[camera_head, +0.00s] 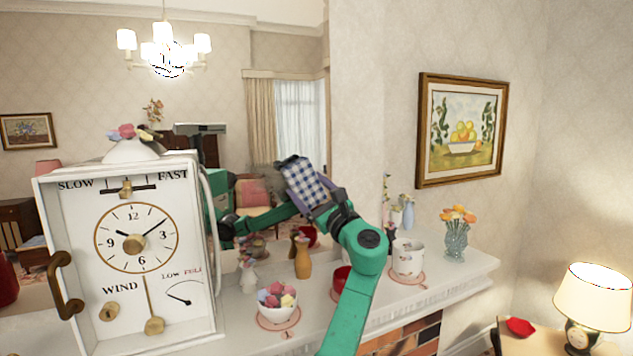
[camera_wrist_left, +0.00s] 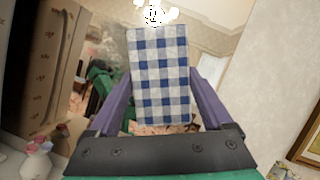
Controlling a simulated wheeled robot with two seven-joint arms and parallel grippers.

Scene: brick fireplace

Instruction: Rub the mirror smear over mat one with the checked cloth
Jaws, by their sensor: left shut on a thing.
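The blue-and-white checked cloth (camera_head: 303,182) is a flat pad, held tilted in front of the mirror (camera_head: 225,100). My left gripper (camera_head: 318,201) is shut on it; in the left wrist view the cloth (camera_wrist_left: 160,70) stands between the purple fingers (camera_wrist_left: 161,85). I cannot tell whether the cloth touches the glass. I cannot make out the smear. My right gripper is not in view.
A large white clock box (camera_head: 135,250) stands left on the mantel (camera_head: 455,283). An orange vase (camera_head: 302,258), a red cup (camera_head: 341,281), a white mug (camera_head: 408,258) and a flower vase (camera_head: 456,238) stand along it. A lit lamp (camera_head: 592,300) is at lower right.

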